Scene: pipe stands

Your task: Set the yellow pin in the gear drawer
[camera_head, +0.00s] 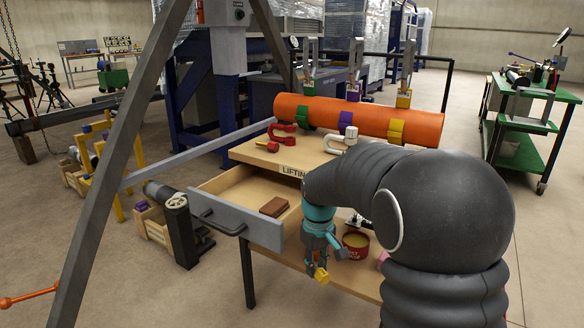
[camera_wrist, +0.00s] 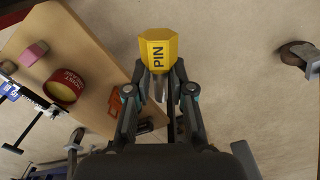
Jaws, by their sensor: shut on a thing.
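The yellow pin (camera_head: 321,275), a hex-headed piece marked PIN, is held in my gripper (camera_head: 318,258). In the wrist view the pin's head (camera_wrist: 158,50) sits beyond the fingertips, and my gripper (camera_wrist: 160,88) is shut on its narrower part, partly hidden by the fingers. The gear drawer (camera_head: 262,233) is pulled open at the left of the wooden bench, with a grey front and dark handle; a brown block (camera_head: 273,207) lies inside. My gripper hangs right of the drawer, outside it, in front of the lower shelf. The label above reads LIFTIN, the rest hidden by my arm.
A red tin (camera_head: 355,244) stands on the lower shelf (camera_head: 300,257), also seen in the wrist view (camera_wrist: 64,86) beside a pink block (camera_wrist: 33,53). Red and grey shackles (camera_head: 283,132) and an orange pipe (camera_head: 362,120) are on the bench top. A grey leg (camera_head: 118,160) crosses the left foreground.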

